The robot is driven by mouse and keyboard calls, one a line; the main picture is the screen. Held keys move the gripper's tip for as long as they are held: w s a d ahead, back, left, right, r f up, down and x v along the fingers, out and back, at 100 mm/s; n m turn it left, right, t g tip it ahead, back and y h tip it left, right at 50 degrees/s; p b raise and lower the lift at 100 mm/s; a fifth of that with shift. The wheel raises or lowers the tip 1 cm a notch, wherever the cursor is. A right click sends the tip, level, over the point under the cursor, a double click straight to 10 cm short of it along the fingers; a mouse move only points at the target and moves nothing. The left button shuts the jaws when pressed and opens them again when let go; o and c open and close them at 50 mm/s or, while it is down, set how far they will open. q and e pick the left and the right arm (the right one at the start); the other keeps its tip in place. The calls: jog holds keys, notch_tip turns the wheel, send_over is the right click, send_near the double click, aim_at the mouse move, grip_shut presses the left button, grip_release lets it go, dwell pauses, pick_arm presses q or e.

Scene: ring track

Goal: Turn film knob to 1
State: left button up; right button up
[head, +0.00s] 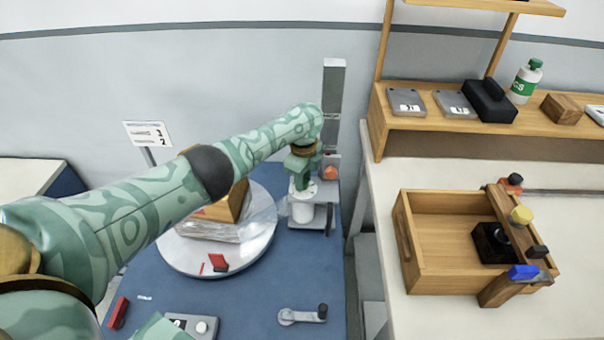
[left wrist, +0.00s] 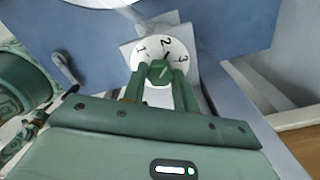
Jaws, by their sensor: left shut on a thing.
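The film knob (left wrist: 158,72) is a small green block in the middle of a white round dial marked 1, 2 and 3 (left wrist: 180,48). In the left wrist view, 1 is at the left, 2 at the top and 3 at the right. A short dark mark beside the knob lies near the 2; its exact aim is hard to tell. My left gripper (left wrist: 158,88) is shut on the knob, one finger on each side. In the head view, my left gripper (head: 301,182) points down over the white dial housing (head: 303,212).
A round turntable (head: 180,258) with a wrapped wooden block stands left of the dial on the blue table. A grey post (head: 333,105) rises behind. A crank (head: 302,316) lies in front. A sign (head: 147,133) stands behind my arm. A wooden tray (head: 428,275) is at right.

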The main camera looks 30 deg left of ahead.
pick_arm(q)
jog(key=n+p, duration=0.1)
jog(key=n, duration=0.2)
jog(key=shift+n, duration=0.4)
jog(key=n, duration=0.3)
jog(key=shift+n+p, duration=0.3)
jog(key=n, duration=0.4)
jog(key=shift+n, duration=1.8)
jog(key=o, duration=1)
jog(key=shift+c, duration=0.2)
